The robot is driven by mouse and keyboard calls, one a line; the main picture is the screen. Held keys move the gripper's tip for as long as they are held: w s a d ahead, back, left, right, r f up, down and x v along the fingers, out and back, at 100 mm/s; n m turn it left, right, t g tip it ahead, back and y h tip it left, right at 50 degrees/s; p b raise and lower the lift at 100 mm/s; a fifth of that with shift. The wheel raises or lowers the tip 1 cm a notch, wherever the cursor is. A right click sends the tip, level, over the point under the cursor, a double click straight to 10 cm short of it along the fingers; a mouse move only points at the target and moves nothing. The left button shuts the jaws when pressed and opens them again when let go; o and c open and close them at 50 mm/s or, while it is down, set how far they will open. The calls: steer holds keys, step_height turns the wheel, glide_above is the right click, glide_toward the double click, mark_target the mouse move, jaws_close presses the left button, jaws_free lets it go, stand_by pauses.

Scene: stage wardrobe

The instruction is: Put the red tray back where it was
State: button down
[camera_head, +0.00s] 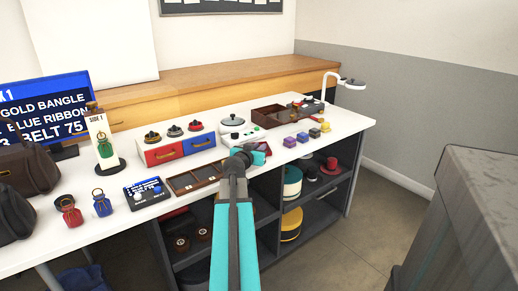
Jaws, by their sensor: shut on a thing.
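My gripper (256,152) is at the far end of my arm, over the white table near its front edge. It is shut on a small red piece (267,148), which shows at its right side. Most of that piece is hidden by the gripper, so I cannot tell its full shape or whether it is the red tray. I also cannot tell whether it touches the table. A box with a red drawer (163,154) and a blue drawer (200,143) stands to the left of the gripper. A brown compartment tray (193,180) lies just left of the gripper.
The white table (330,140) holds a white device (234,126), a brown open case (278,116), several small coloured blocks (302,137), a lamp (345,82), a dark display (149,192) and small bags (68,210). Open dark shelves are below. A grey block (470,220) stands right.

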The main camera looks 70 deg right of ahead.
steer(key=shift+f, duration=0.15)
steer(key=c, duration=1.7)
jaws_free()
steer(key=shift+o, duration=0.2)
steer(key=shift+p, duration=0.65)
steer(key=a, duration=0.2)
steer(key=shift+a+r, duration=0.25)
steer(key=shift+a, duration=0.15)
steer(key=shift+s+a+r+b, duration=0.1)
steer(key=shift+a+r+b, duration=0.15)
steer(key=shift+a, duration=1.1)
steer(key=shift+a+r+b, duration=0.15)
steer(key=shift+a+r, duration=0.15)
steer(key=shift+a, duration=1.05)
steer(key=shift+d+b, duration=0.15)
steer(key=shift+b, duration=0.6)
steer(key=b, duration=0.6)
steer(key=shift+a+r, duration=0.15)
steer(key=shift+a, duration=0.15)
steer(key=a+b, duration=0.2)
steer(key=b, duration=0.7)
